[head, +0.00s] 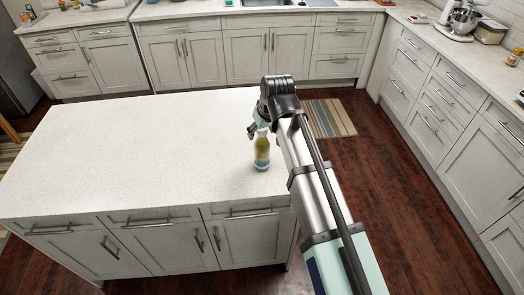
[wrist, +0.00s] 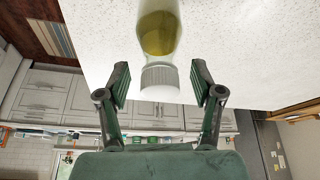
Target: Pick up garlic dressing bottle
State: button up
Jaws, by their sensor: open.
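The garlic dressing bottle (head: 262,153) stands upright near the right end of the white island counter in the head view. It has a pale top and a yellow-green body. In the wrist view the bottle (wrist: 159,35) shows a ribbed white cap and yellowish contents. My gripper (head: 256,129) is at the top of the bottle in the head view. In the wrist view my gripper (wrist: 160,83) is open, with one finger on each side of the cap and a visible gap on both sides. The bottle's lower part is cut off in the wrist view.
The island counter (head: 130,140) is otherwise clear, with free room left of the bottle. Its right edge is close to the bottle. A striped rug (head: 328,118) lies on the floor beyond. Cabinets line the back and right, with a stand mixer (head: 462,20) on the right counter.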

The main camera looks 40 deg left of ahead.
grip_shut()
jog(key=shift+r, duration=0.2)
dwell(0.3)
